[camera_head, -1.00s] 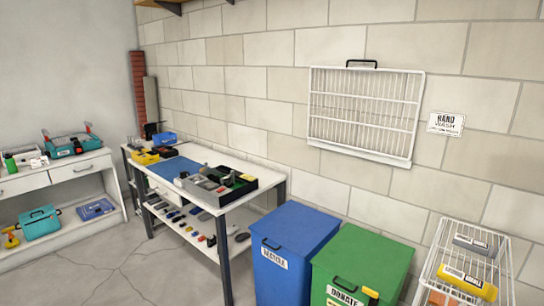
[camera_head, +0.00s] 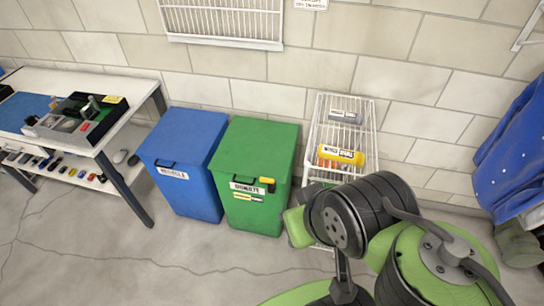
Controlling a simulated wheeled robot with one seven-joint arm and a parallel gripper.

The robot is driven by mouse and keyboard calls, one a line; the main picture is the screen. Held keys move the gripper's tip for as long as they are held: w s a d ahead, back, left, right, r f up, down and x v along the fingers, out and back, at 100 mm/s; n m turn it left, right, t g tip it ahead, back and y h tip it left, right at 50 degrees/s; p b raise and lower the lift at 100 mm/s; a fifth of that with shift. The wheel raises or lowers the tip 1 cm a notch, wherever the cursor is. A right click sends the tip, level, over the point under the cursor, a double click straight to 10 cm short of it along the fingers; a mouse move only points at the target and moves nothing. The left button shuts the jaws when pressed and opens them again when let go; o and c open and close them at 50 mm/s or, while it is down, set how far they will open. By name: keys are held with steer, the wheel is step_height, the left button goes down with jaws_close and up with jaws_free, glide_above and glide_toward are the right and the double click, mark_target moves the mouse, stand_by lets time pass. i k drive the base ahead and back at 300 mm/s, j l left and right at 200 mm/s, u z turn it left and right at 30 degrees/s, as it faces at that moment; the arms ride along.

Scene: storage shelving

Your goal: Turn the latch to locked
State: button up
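I cannot make out any part that is clearly a latch. My arm, green and dark grey, fills the lower right of the view, in front of the wire rack. My gripper's fingertips do not show.
A white wire rack (camera_head: 314,134) holding a yellow and a grey labelled item stands right of the green bin. A white table (camera_head: 118,133) with a tool tray is at left. Blue cloth (camera_head: 520,150) hangs at right. The floor before the bins is clear.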

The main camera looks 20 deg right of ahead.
mark_target(264, 179)
steer(key=i+l+z, duration=0.15)
steer(key=i, duration=0.25)
steer(key=i+j, duration=1)
